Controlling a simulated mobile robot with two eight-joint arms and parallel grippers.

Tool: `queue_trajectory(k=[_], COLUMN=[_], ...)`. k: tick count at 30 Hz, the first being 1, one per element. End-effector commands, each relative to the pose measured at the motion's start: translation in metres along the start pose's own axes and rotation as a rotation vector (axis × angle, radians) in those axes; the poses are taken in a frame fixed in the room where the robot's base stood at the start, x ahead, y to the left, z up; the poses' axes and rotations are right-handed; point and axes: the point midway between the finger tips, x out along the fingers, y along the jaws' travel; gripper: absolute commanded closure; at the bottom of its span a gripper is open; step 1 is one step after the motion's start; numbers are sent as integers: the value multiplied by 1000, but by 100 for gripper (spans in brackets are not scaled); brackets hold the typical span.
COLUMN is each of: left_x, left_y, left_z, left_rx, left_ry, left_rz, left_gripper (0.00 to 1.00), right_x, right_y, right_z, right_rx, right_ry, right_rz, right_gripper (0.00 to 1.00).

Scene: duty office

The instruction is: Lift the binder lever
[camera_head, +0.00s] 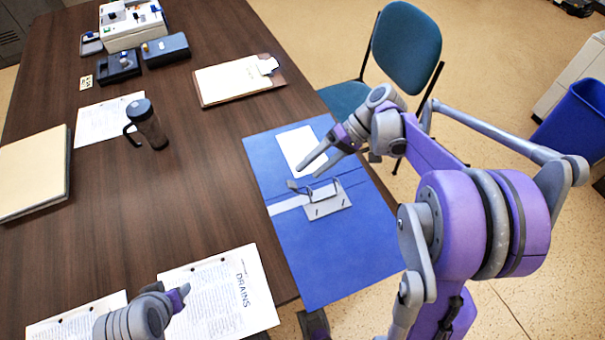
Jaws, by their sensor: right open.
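The blue binder (345,255) lies open at the table's right edge. Its grey metal mechanism (340,204) sits near the middle, and the small binder lever (295,186) shows at its left end. My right gripper (309,168) is open, its two fingers pointing down and left. The fingertips appear just above the lever in the picture. I see no contact, but the height between them is hard to judge. My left gripper (179,293) is at the bottom left over printed sheets, and its finger opening is not clear.
Printed sheets (240,290) lie left of the binder. A dark mug (147,125), a clipboard (225,82) and a thick folder (32,175) are on the table (190,200). A chair (405,45) stands beyond the right edge. The table's middle is clear.

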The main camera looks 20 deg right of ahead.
Motion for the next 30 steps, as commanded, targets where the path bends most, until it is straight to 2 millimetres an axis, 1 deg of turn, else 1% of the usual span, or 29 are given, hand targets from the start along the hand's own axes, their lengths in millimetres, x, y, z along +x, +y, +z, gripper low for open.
queue_trajectory(k=[1, 3, 6, 10, 15, 27, 30], left_x=[-1, -2, -2, -3, -3, -3, -4], left_y=[0, 0, 0, 0, 0, 0, 0], left_z=[-1, -1, -2, -2, -2, -2, -2], left_rx=[0, 0, 0, 0, 0, 0, 0], left_ry=[0, 1, 1, 1, 1, 1, 1], left_rz=[0, 0, 0, 0, 0, 0, 0], left_gripper=[50, 50, 50, 50, 50, 50, 50], right_x=[-12, -26, -42, -54, -59, -58, -56], right_y=[0, 0, 0, 0, 0, 0, -3], right_z=[0, 0, 0, 0, 0, 0, 2], right_rx=[2, 3, 1, 0, -1, -1, 2], right_ry=[3, 3, 3, 1, 1, 0, 0], right_rz=[1, 1, 1, 0, 0, -1, 10], right_gripper=[28, 28, 28, 28, 28, 28, 28])
